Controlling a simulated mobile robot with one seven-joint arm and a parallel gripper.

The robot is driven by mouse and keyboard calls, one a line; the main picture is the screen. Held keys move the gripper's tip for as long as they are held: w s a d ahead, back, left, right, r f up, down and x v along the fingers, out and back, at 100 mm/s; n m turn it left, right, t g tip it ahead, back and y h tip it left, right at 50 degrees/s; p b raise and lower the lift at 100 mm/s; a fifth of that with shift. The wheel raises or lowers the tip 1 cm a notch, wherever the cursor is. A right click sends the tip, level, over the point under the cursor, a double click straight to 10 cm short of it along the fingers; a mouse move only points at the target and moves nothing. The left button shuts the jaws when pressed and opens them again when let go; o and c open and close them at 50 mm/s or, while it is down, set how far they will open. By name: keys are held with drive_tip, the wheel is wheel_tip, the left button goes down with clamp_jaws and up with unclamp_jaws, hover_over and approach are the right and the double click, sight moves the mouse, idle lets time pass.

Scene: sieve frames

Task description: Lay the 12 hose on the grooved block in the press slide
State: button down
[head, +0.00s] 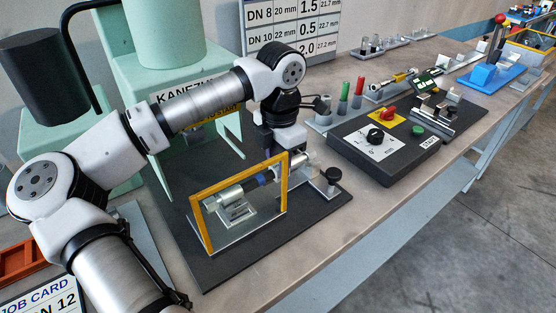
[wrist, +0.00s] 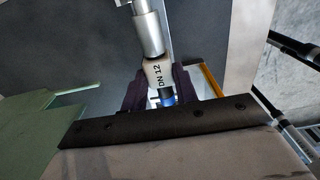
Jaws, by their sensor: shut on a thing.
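The 12 hose shows in the wrist view as a white sleeve (wrist: 156,73) marked DN 12, with a blue band and a silver end. In the head view its silver end (head: 223,194) points left, seen through the yellow-framed guard. My gripper (wrist: 160,85) is shut on the hose, a dark finger on each side; in the head view my gripper (head: 277,167) is partly hidden behind the guard's right post. The grooved block (head: 238,213) is grey, on the press slide's pale plate (head: 250,225). The silver end is over the block; I cannot tell whether it touches.
The yellow guard frame (head: 203,226) stands upright just in front of the block. A black knob (head: 334,174) is right of it. The green press body (head: 165,40) rises behind. A dark control box (head: 385,145) sits right; bare bench (head: 340,235) lies in front.

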drive_tip(key=shift+f+b, duration=0.45)
drive_tip(key=c, duration=1)
unclamp_jaws()
drive_tip(key=shift+r, duration=0.1)
wheel_tip(320, 180, up, 14)
drive_tip(key=shift+w+d+f+b, duration=0.1)
drive_tip(key=shift+d+f+b, duration=0.05)
drive_tip(key=shift+b, duration=0.7)
